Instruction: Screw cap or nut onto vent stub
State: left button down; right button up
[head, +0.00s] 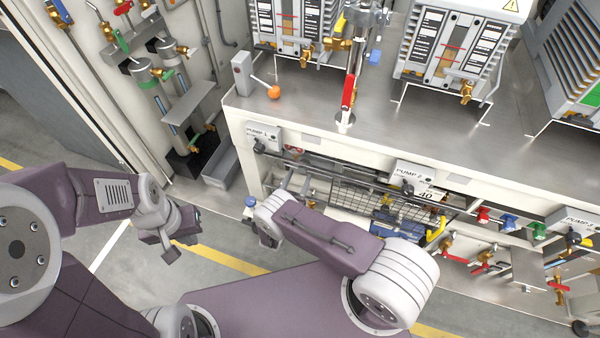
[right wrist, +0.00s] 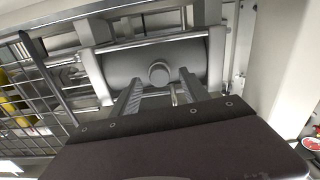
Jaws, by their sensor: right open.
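In the right wrist view a grey horizontal cylinder (right wrist: 190,52) lies ahead, with a short round stub or knob (right wrist: 158,73) on its near face. I cannot tell whether this is the vent stub or a cap. My right gripper (right wrist: 160,88) is open, its two fingers apart on either side below the knob, with nothing seen between them. In the head view the right arm reaches to the left front of the bench, and its gripper is largely hidden by my own wrist. My left gripper (head: 168,250) hangs over the floor at the left, away from the bench; its jaw opening is unclear.
The steel bench (head: 330,110) carries pumps and an orange-knobbed lever (head: 273,92). Below its edge are pump label boxes (head: 262,138), a wire basket (head: 375,205) and coloured valves (head: 510,221). A valve panel (head: 150,70) stands at the left. The floor around my left gripper is clear.

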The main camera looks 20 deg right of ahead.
jog(key=v, duration=0.1)
jog(key=p+v, duration=0.1)
jog(key=shift+s+a+r, duration=0.15)
jog(key=shift+s+r, duration=0.1)
pick_arm(q)
notch_tip(320, 180, up, 2)
jog(key=shift+r, duration=0.15)
pick_arm(e)
jog(key=shift+s+a+f, duration=0.2)
jog(key=shift+s, duration=0.15)
jog(key=shift+c, duration=0.3)
